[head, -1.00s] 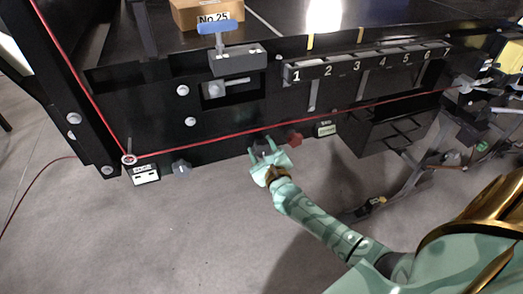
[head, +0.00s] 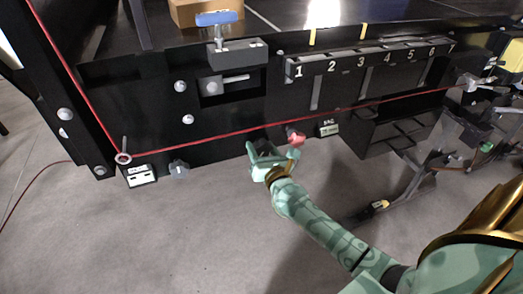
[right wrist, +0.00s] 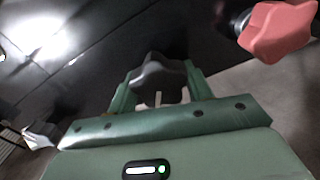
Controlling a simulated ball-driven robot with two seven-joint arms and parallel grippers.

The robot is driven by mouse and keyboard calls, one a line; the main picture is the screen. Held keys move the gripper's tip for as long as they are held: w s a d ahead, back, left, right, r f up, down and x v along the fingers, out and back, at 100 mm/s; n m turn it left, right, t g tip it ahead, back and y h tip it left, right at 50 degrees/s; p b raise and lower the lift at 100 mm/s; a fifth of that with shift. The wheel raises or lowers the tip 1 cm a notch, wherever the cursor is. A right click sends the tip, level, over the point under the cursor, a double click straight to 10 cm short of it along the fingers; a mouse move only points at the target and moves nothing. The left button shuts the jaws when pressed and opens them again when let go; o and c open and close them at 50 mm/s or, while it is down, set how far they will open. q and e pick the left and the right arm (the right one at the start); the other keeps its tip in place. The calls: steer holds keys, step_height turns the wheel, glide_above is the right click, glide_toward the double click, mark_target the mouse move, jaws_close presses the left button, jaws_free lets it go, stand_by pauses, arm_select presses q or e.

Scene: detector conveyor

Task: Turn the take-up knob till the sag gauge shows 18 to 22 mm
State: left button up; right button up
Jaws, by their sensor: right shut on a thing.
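My right gripper (head: 264,147) is at the lower edge of the black conveyor frame. In the right wrist view my right gripper (right wrist: 158,88) has its fingers on either side of a dark grey star-shaped knob (right wrist: 158,76) with a pale mark, and is shut on it. In the head view the fingers mostly hide this knob. The sag gauge (head: 328,128) hangs under the frame to the right; its figure is too small to read. My left gripper is not in view.
A red star knob (head: 295,137) is close on the right of my gripper, also in the wrist view (right wrist: 278,30). A grey knob (head: 179,168) and the edge gauge (head: 139,176) are to the left. A red line (head: 210,142) runs above. The floor below is clear.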

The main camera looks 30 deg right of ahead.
steer(key=shift+f+m, duration=0.2)
steer(key=shift+m, duration=0.1)
steer(key=o, duration=1)
steer(key=shift+r, duration=0.1)
steer(key=v, duration=1.6)
steer(key=shift+s+b, duration=0.25)
steer(key=shift+b, duration=0.1)
